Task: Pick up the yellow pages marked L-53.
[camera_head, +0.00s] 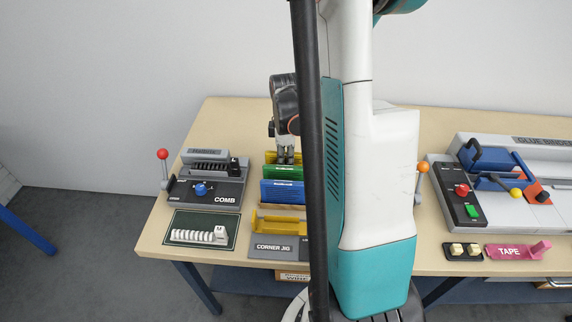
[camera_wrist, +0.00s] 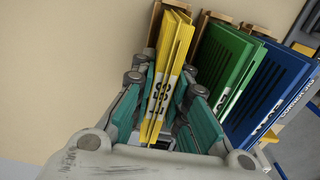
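The yellow pages (camera_wrist: 176,45) stand upright in a wooden rack slot in the wrist view. A white label on them (camera_wrist: 160,97) seems to read L-53. My gripper (camera_wrist: 166,100) reaches down over them, with one teal finger on each side. The fingers are close to the pages, but I cannot tell whether both touch. In the head view, my gripper (camera_head: 285,157) is at the yellow pages (camera_head: 270,157) at the back of the rack, partly covering them. The pages' lower part is hidden in the rack.
Green pages (camera_wrist: 232,62) and blue pages (camera_wrist: 272,85) stand right beside the yellow ones. The corner jig (camera_head: 272,246) is in front. A comb machine (camera_head: 215,190) stands to the left, and a tape station (camera_head: 515,251) to the right. My arm hides the table's middle.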

